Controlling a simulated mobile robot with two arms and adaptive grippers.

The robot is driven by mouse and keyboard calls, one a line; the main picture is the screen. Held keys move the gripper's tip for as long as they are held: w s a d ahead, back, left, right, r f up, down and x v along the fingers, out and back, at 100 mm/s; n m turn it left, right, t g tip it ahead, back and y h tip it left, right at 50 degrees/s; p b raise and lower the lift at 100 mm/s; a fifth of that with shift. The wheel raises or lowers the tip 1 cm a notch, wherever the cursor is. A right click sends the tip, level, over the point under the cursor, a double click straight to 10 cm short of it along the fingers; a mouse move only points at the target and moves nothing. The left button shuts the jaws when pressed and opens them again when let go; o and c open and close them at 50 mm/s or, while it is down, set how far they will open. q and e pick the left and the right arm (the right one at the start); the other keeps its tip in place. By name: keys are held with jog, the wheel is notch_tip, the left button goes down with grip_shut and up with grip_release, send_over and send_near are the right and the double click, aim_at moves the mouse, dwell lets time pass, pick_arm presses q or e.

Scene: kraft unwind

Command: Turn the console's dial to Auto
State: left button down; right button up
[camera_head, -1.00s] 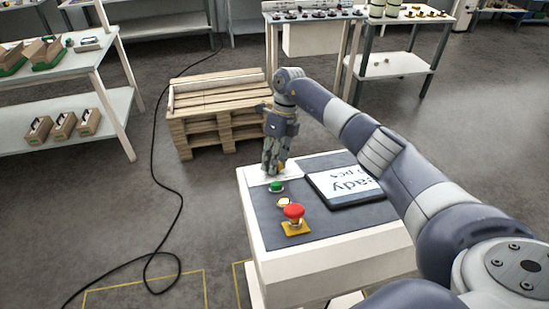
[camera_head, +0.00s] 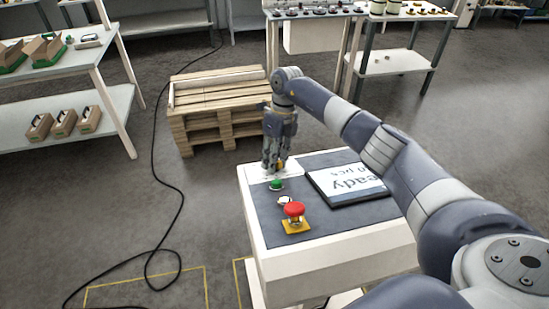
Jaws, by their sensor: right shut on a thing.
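The console (camera_head: 330,255) is a white pedestal with a dark grey top, in the lower middle of the head view. My right gripper (camera_head: 275,169) points down at the console's far left corner and is shut on the dial there. The dial is mostly hidden by the fingers; only a small yellow-orange bit shows between them, and its setting cannot be read. Near it on the panel are a green button (camera_head: 277,184), a small white round control (camera_head: 284,201) and a red mushroom button (camera_head: 294,210) on a yellow plate. My left gripper is not in view.
A tilted screen (camera_head: 345,180) reading "Ready" stands on the console, beside my right forearm. A wooden pallet stack (camera_head: 215,100) is behind the gripper. A black cable (camera_head: 165,185) runs over the floor at left. Shelves with cartons (camera_head: 62,122) stand far left.

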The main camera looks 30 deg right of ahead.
jog(key=shift+r+m+h, duration=0.15)
jog(key=shift+m+h, duration=0.15)
jog(key=shift+m, duration=0.5)
jog(key=m, duration=0.2)
jog(key=shift+a+m+h+p, duration=0.15)
jog(key=shift+m+h+p, duration=0.15)
jog(key=shift+p, duration=0.1)
jog(key=m+h, duration=0.1)
jog(key=m, duration=0.3)
jog(key=shift+w+a, duration=0.1)
jog(key=shift+a, duration=0.05)
jog(key=m+h, duration=0.1)
jog(key=m, duration=0.2)
jog(key=shift+w+a+m+g+b, duration=0.1)
jog(key=shift+m+g+b, duration=0.2)
jog(key=shift+b, duration=0.1)
jog(key=shift+m+g+h+b, duration=0.3)
jog(key=shift+m+h+b, duration=0.25)
jog(key=shift+m, duration=1.25)
jog(key=o, duration=0.7)
jog(key=shift+a, duration=0.1)
